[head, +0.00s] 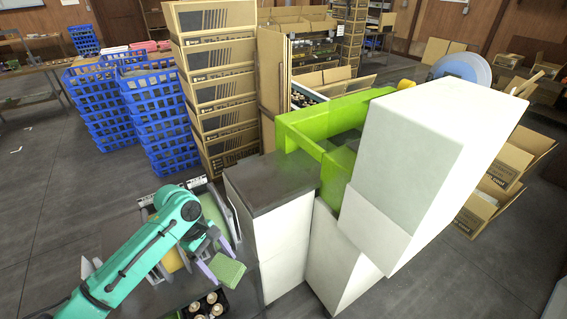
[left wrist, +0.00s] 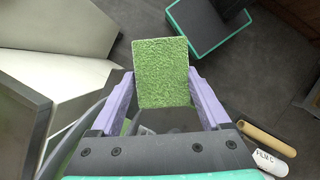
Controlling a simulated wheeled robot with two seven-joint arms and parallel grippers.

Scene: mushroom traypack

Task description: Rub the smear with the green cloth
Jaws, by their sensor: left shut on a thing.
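The green cloth (head: 228,269) is a small, flat, rough-textured pad. My left gripper (head: 217,258) is shut on it with its purple fingers, in the air beside the white machine. In the left wrist view the green cloth (left wrist: 162,70) stands out beyond the fingers of the left gripper (left wrist: 160,98), gripped at its sides. I cannot make out the smear in either view. My right gripper is not in view.
The white machine (head: 285,245) with a dark top (head: 270,183) stands right of my left gripper. A black tray (head: 190,315) with mushrooms is below it. Blue crates (head: 165,125) and stacked cartons (head: 215,90) stand behind. A roll marked FILM C (left wrist: 271,163) lies at lower right.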

